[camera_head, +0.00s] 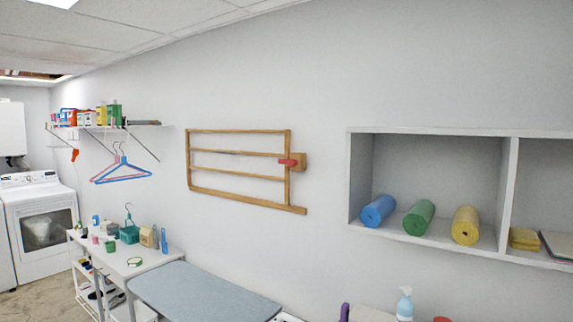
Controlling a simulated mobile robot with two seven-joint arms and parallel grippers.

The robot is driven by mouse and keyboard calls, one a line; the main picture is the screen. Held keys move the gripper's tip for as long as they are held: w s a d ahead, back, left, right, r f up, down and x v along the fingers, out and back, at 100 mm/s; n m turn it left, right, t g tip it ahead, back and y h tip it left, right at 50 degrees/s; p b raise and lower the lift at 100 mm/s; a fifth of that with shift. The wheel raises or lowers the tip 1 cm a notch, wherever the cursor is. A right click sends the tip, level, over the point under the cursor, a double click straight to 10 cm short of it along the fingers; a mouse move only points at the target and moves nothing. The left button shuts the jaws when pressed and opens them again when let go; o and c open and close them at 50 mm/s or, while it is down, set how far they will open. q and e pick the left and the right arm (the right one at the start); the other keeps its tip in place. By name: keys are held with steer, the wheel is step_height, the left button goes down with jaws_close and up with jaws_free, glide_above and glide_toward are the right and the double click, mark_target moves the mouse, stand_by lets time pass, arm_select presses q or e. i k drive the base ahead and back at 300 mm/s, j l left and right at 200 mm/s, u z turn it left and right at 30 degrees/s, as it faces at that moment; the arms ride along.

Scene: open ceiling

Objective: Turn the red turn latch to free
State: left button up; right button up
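The red turn latch (287,162) is on the right upright of a wooden wall rack (235,152). A small wooden block (300,161) sits on the wall just right of that upright. The latch lies roughly level and reaches across the upright, with its right end at the block. The rack is a frame with several rails and stands close against the wall. Neither of my grippers is in view.
A grey ironing board (203,293) lies below the rack. A white cubby shelf (428,240) with rolled mats juts from the wall at right. A white cart (135,258) with bottles and a wall shelf with hangers (121,172) are left. A washer (40,225) stands far left.

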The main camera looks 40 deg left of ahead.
mark_target(291, 163)
steer(key=i+j+u, duration=0.15)
steer(key=j, duration=0.35)
steer(key=i+j+u, duration=0.15)
steer(key=j, duration=0.35)
steer(key=i+j+u, duration=0.15)
steer(key=i+j, duration=0.15)
steer(key=j, duration=0.2)
steer(key=i+j+u, duration=0.15)
steer(key=j, duration=0.3)
steer(key=i+j+u, duration=0.2)
steer(key=i+j, duration=0.15)
